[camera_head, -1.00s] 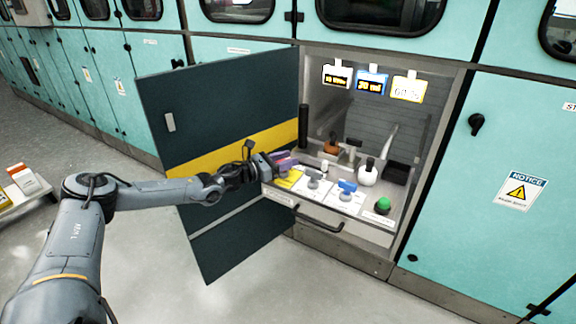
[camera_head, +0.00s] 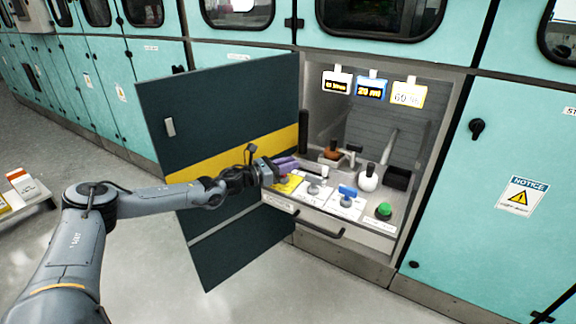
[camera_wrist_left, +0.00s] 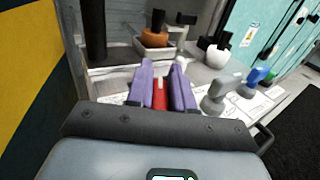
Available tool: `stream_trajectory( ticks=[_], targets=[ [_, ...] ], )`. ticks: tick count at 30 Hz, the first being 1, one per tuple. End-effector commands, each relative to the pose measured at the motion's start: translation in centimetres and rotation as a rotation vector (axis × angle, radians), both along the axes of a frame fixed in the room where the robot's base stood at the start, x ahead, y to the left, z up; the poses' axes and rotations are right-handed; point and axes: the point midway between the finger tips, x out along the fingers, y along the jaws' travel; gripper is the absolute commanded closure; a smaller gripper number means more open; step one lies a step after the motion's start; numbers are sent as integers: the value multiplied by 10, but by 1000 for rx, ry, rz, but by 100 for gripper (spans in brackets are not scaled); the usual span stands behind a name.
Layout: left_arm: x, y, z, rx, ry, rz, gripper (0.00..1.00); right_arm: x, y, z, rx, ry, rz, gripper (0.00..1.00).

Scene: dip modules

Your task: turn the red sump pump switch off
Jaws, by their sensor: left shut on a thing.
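The red switch (camera_wrist_left: 159,95) shows in the left wrist view between the two purple fingers of my left gripper (camera_wrist_left: 162,90). The gripper is shut on it; the fingers hide its sides and most of its base. In the head view the left gripper (camera_head: 284,166) reaches into the cabinet from the left, over the yellow plate (camera_head: 287,183) at the left end of the switch panel. The red switch cannot be made out there. My right gripper is not in view.
A grey switch (camera_head: 314,188), a blue switch (camera_head: 347,191) and a green button (camera_head: 384,211) line the panel. The open dark door (camera_head: 225,110) is at left; a handle (camera_head: 318,228) sticks out in front.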

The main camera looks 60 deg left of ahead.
Motion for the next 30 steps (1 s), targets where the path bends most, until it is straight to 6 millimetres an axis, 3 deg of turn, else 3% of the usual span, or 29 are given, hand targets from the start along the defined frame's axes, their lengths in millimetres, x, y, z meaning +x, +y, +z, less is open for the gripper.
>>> stream_trajectory(
  ticks=[10,18,29,30],
  targets=[
    [0,-3,-6,1,-4,-254,100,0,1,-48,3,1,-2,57],
    [-2,-6,-2,-1,1,-371,100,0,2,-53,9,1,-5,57],
    [-2,-7,-2,-3,3,-383,100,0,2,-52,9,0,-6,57],
    [-2,-7,-2,-2,2,-383,74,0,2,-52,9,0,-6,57]
  ],
)
